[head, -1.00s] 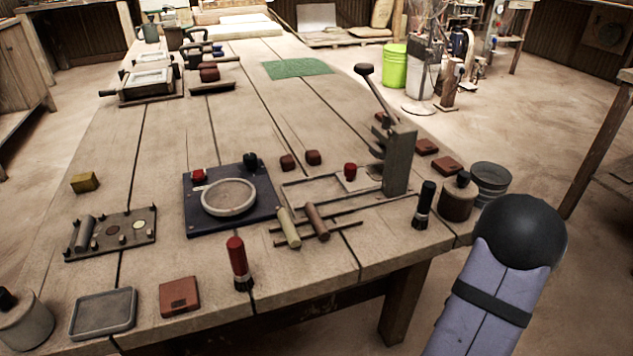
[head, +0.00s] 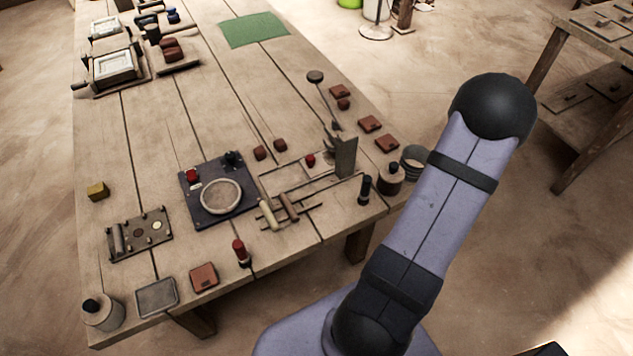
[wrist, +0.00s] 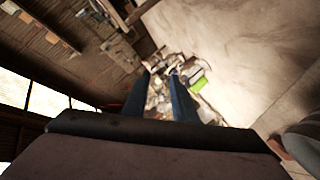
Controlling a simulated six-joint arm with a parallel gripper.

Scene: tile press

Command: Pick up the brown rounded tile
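Several reddish-brown flat tiles lie on the wooden table; I cannot tell for sure which is the rounded one. In the head view one tile (head: 203,277) lies near the front edge, and others lie along the right edge, at the far end (head: 340,90), the middle (head: 370,123) and the near end (head: 386,143). Two small brown rounded lumps (head: 260,153) (head: 280,145) sit mid-table. My gripper (wrist: 162,73) shows in the wrist view with two dark blue fingers apart and nothing visible between them. It is out of the head view, away from the tiles.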

